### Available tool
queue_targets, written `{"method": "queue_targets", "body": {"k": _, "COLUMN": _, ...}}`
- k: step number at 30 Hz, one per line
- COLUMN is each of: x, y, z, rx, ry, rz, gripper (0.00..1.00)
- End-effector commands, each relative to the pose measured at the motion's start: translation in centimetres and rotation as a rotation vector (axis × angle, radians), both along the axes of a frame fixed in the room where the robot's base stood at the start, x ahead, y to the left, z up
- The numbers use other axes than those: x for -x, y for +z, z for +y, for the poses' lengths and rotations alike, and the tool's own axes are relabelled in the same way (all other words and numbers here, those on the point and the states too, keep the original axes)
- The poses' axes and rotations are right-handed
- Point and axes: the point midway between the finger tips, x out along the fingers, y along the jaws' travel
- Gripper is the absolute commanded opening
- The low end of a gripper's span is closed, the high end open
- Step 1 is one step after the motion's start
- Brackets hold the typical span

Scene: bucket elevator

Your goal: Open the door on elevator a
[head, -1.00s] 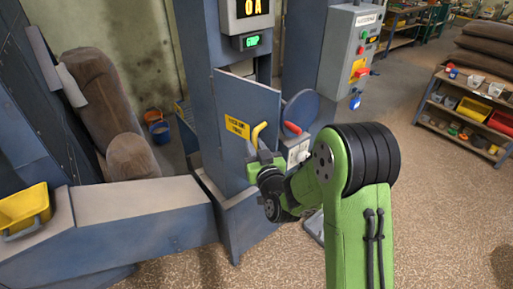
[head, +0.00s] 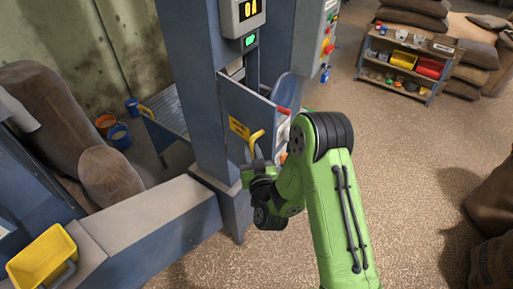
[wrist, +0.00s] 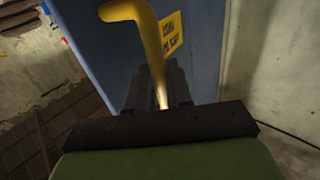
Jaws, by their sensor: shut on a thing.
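Elevator A is a blue-grey column with a lit display (head: 250,10) reading "0A" in part. Its blue-grey door (head: 246,103) carries a yellow label (head: 238,127) and a bent yellow handle (head: 256,137). The door stands at an angle out from the frame, with a gap showing behind its top edge. My gripper (head: 252,160) is at the handle's lower end. In the wrist view, the handle (wrist: 148,42) runs down between my fingers (wrist: 160,90), which are shut on it. The label (wrist: 171,36) shows behind it. The fingertips are partly hidden.
A red lever (head: 284,110) and a round blue disc (head: 290,88) sit right of the door. A control box (head: 318,30) is beyond. A low blue-grey housing (head: 150,225) with a yellow bin (head: 40,258) lies left. Floor to the right is mostly clear.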

Motion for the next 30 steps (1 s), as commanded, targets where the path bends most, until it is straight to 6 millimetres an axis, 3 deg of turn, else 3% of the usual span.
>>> {"method": "queue_targets", "body": {"k": 1, "x": -0.22, "y": 0.80, "z": 0.31, "rx": -0.008, "ry": -0.001, "rz": -0.023, "gripper": 0.00}}
{"method": "queue_targets", "body": {"k": 17, "x": -0.09, "y": 0.79, "z": 0.37, "rx": -0.009, "ry": -0.004, "rz": -0.025, "gripper": 0.00}}
{"method": "queue_targets", "body": {"k": 18, "x": -0.10, "y": 0.79, "z": 0.37, "rx": -0.009, "ry": -0.004, "rz": -0.025, "gripper": 0.26}}
{"method": "queue_targets", "body": {"k": 21, "x": -0.07, "y": 0.65, "z": 0.33, "rx": -0.007, "ry": -0.004, "rz": -0.021, "gripper": 0.38}}
{"method": "queue_targets", "body": {"k": 30, "x": -0.10, "y": 0.35, "z": 0.18, "rx": -0.004, "ry": -0.004, "rz": -0.014, "gripper": 0.38}}
